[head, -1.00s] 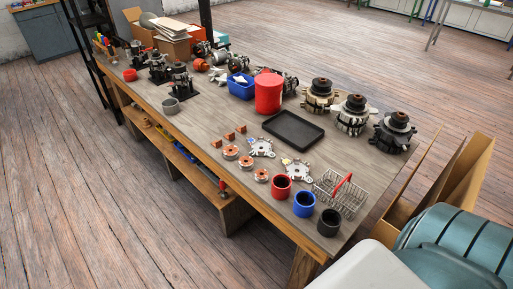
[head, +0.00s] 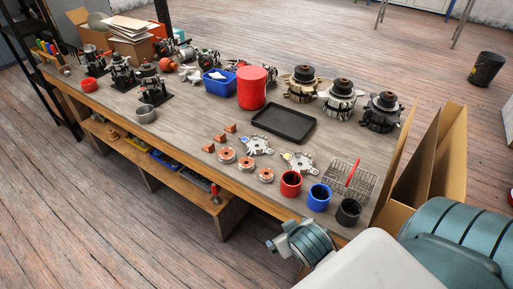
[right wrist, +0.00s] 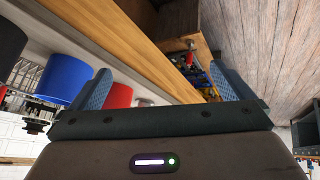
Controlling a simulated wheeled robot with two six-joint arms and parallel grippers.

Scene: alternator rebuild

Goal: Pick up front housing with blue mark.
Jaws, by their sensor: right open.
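Two flat silver castings, a left one (head: 257,145) and a right one (head: 301,163), lie on the workbench in the head view. A small yellowish patch shows at the left side of the right one. My left gripper is not in view.
Red (head: 290,183), blue (head: 319,197) and black (head: 348,211) cups stand along the workbench (head: 190,125) edge, by a wire basket (head: 366,183). Copper-coloured rings (head: 227,155) lie left of them. Behind are a black tray (head: 283,135), a red canister (head: 251,96) and several alternator assemblies (head: 341,95).

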